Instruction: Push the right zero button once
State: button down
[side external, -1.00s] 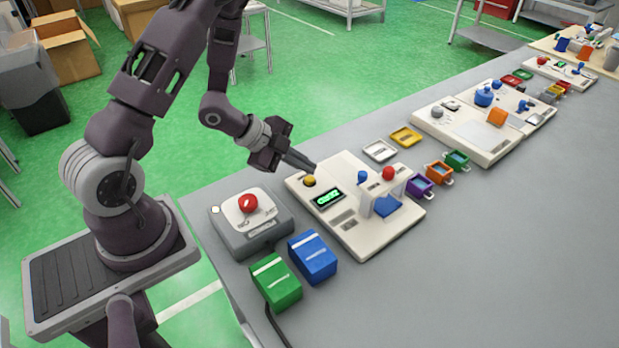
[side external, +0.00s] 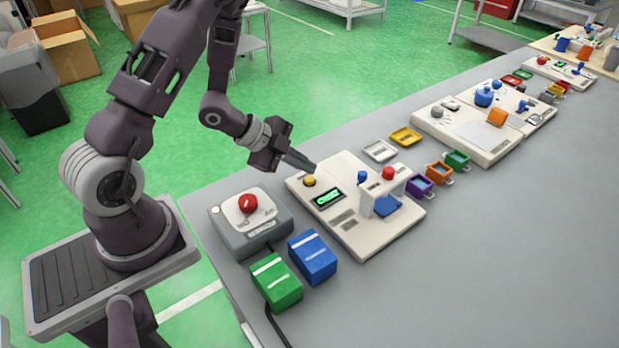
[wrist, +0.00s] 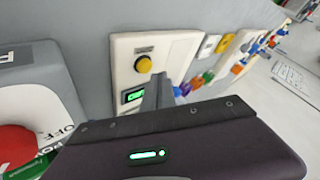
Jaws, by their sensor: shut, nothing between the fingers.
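A round yellow button (side external: 310,181) sits at the back left corner of a white panel (side external: 345,225). No lettering on it is readable in the side view. In the wrist view the yellow button (wrist: 144,64) has a small dark label above it, too small to read. A display with green digits (side external: 328,197) is just in front of the button. My gripper (side external: 312,167) is shut and empty. Its fingertips are close to the yellow button, seemingly just above it; I cannot tell contact. In the wrist view my gripper's fingers (wrist: 158,90) show right of and below the button.
The same panel carries a blue knob (side external: 362,176), a red knob (side external: 388,173) and a white arch. A grey box with a red button (side external: 248,203) stands to the left. Blue (side external: 313,257) and green (side external: 276,282) boxes lie in front. The front right of the table is clear.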

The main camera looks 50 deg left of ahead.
aim_at(305, 179)
jog(key=shift+f, duration=0.15)
jog(key=shift+f, duration=0.25)
jog(key=shift+f, duration=0.45)
dwell(0.6)
jog(key=shift+r, duration=0.85)
jog(key=shift+r, duration=2.5)
jog(key=shift+r, duration=0.1)
